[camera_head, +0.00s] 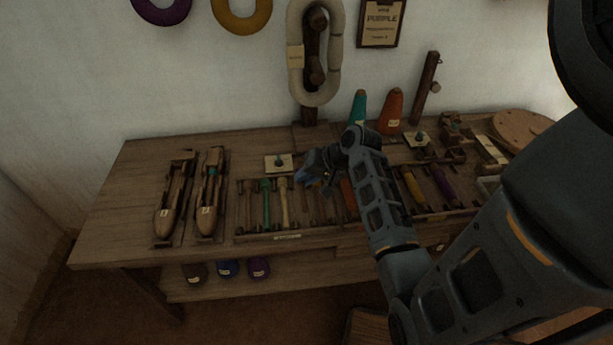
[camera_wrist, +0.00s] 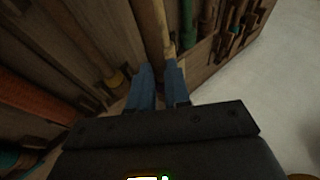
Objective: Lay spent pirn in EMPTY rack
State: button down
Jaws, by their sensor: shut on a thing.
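My gripper (camera_head: 311,177) is above the back of the left pirn rack (camera_head: 286,237), a shallow wooden tray with a label on its front rim that I cannot read. In the wrist view its two blue fingers (camera_wrist: 158,88) are close together, shut on the spent pirn, which is mostly hidden between them. A cream pirn (camera_head: 283,203) and a green pirn (camera_head: 265,205) lie in the rack, left of my gripper. Which compartment is empty is unclear.
Two wooden shuttles (camera_head: 173,205) lie on the bench left of the rack. A second tray with a yellow pirn (camera_head: 413,188) and a purple pirn (camera_head: 445,187) is to the right, partly behind my arm. Teal (camera_head: 358,107) and orange cones (camera_head: 391,112) stand at the back.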

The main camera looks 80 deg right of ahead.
jog(key=shift+f+b, duration=1.25)
jog(key=shift+f, duration=1.3)
jog(key=c, duration=1)
grip_release()
jog(key=shift+o, duration=0.9)
jog(key=shift+f, duration=0.1)
jog(key=shift+s, duration=0.15)
jog(key=shift+c, duration=0.3)
